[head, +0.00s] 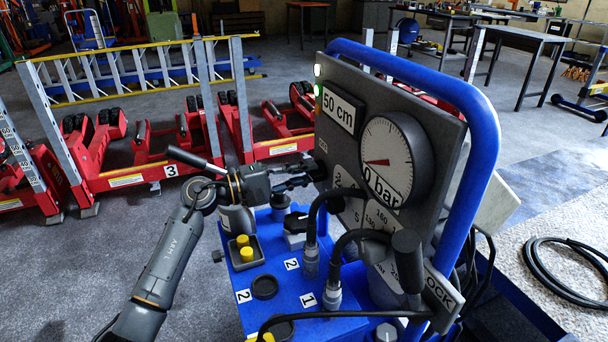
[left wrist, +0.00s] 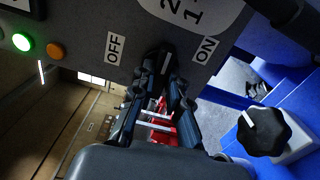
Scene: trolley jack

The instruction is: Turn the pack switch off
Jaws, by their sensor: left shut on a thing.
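The pack switch (left wrist: 160,56) is a dark knob on the grey panel (left wrist: 90,75), between the OFF label (left wrist: 115,48) and the ON label (left wrist: 206,50) in the left wrist view. My left gripper (left wrist: 165,82) is shut on this knob, with its fingers on either side. In the head view my left gripper (head: 305,175) reaches the left edge of the panel (head: 345,145), and its fingers hide the knob there. Fingers cover part of the knob, so I cannot tell its exact setting. My right gripper is not in view.
A green lamp (left wrist: 22,42) is lit beside an orange one (left wrist: 57,50). A pressure gauge (head: 390,160) reads near 0 bar. A black star knob (left wrist: 264,131) stands nearby. Red jacks (head: 130,165) stand behind.

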